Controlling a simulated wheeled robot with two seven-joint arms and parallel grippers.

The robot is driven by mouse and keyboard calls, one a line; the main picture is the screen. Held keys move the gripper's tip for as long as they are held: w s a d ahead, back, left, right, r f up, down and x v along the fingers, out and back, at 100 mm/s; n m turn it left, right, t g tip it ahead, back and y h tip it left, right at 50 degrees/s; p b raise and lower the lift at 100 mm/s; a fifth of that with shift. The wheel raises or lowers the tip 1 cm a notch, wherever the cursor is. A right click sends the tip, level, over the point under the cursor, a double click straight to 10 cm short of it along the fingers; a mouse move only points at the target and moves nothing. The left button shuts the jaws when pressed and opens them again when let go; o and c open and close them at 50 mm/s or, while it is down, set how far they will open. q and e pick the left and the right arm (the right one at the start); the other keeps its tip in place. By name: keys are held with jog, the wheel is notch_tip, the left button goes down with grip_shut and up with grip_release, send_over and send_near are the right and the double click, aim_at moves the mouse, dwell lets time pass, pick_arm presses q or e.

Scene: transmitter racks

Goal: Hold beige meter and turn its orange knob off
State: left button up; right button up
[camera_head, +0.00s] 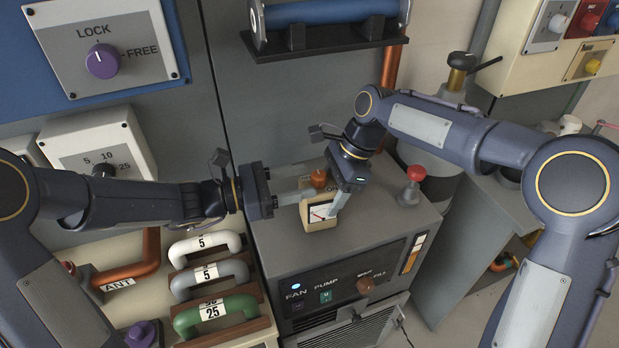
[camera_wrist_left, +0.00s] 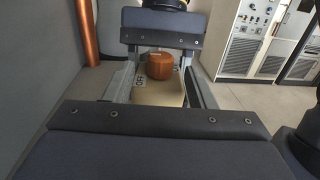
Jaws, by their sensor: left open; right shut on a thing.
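The beige meter (camera_head: 312,224) stands on top of the grey cabinet, with a white dial on its front. Its orange knob (camera_head: 319,178) is on its upper face. My right gripper (camera_head: 333,200) comes from above and is shut on the meter. My left gripper (camera_head: 309,186) reaches in from the left and is open, its fingertips close to the knob. In the left wrist view, the knob (camera_wrist_left: 159,66) shows between the left fingers, with an OFF label on the meter beside it. I cannot tell whether the fingers touch the knob.
The grey cabinet (camera_head: 375,238) has a red-topped post (camera_head: 413,185) on its right and FAN and PUMP controls in front. Several coloured handles (camera_head: 212,270) lie to its left. A copper pipe (camera_head: 391,67) rises behind. A blue-handled bar (camera_head: 330,12) hangs on the back wall.

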pick_arm(q)
jog(key=v, duration=0.9)
pick_arm(e)
jog(key=o, duration=1.3)
jog(key=shift+o, duration=0.2)
jog(key=shift+r, duration=0.1)
